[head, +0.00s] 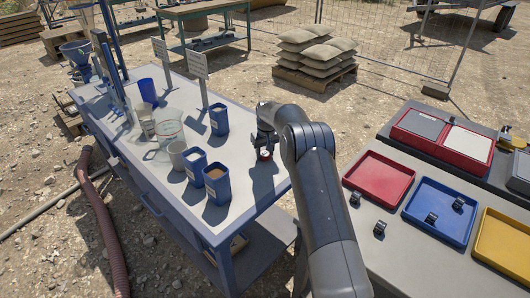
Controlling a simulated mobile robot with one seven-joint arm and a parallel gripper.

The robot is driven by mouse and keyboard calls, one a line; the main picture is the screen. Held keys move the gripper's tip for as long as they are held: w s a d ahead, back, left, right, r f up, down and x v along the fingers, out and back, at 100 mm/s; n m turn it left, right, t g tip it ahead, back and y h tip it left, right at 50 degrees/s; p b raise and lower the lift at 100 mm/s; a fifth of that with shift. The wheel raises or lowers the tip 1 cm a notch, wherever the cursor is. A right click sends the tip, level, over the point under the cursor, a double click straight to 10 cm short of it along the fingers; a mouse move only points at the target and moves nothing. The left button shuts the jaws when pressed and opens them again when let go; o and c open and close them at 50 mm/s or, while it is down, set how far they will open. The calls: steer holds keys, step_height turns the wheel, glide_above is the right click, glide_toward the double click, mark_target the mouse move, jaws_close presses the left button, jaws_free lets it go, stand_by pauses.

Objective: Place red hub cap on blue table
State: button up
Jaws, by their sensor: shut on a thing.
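The blue table (248,208) has a blue frame and a pale grey top. It stands at the left and centre of the head view. My gripper (264,150) points down over the right part of the tabletop. My arm comes in from the lower right and covers part of the table's right edge.
Blue containers (217,184), a pale cup (177,155) and glass vessels (168,127) stand left of my gripper. Two sign posts (200,70) rise behind. Red (379,178), blue (440,210) and yellow (505,245) trays lie on a right-hand bench. The tabletop around my gripper is clear.

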mark_target(266, 156)
steer(key=o, duration=1)
steer(key=shift+f, duration=0.1)
steer(key=s+d+r, duration=0.1)
steer(key=s+r, duration=0.3)
steer(key=r, duration=0.5)
steer(key=s+d+r+t, duration=0.1)
steer(key=s+r, duration=0.2)
steer(key=r, duration=0.5)
steer(key=s+d+r, duration=0.2)
steer(key=s+r, duration=0.2)
steer(key=r, duration=0.5)
steer(key=s+d+r+m+t, duration=0.1)
steer(key=s+d+r, duration=0.1)
steer(key=s+r, duration=0.35)
steer(key=s+d+r+m, duration=0.1)
steer(key=s+r, duration=0.1)
steer(key=s, duration=0.7)
steer(key=s+d+f, duration=0.1)
steer(key=s, duration=0.8)
steer(key=s+d+f+m+t, duration=0.1)
steer(key=s+d+f, duration=0.1)
steer(key=s, duration=0.8)
steer(key=s+d+f+m+t, duration=0.1)
steer(key=s+f, duration=0.1)
steer(key=s, duration=0.7)
steer(key=shift+s+d, duration=0.2)
steer(key=shift+d, duration=0.1)
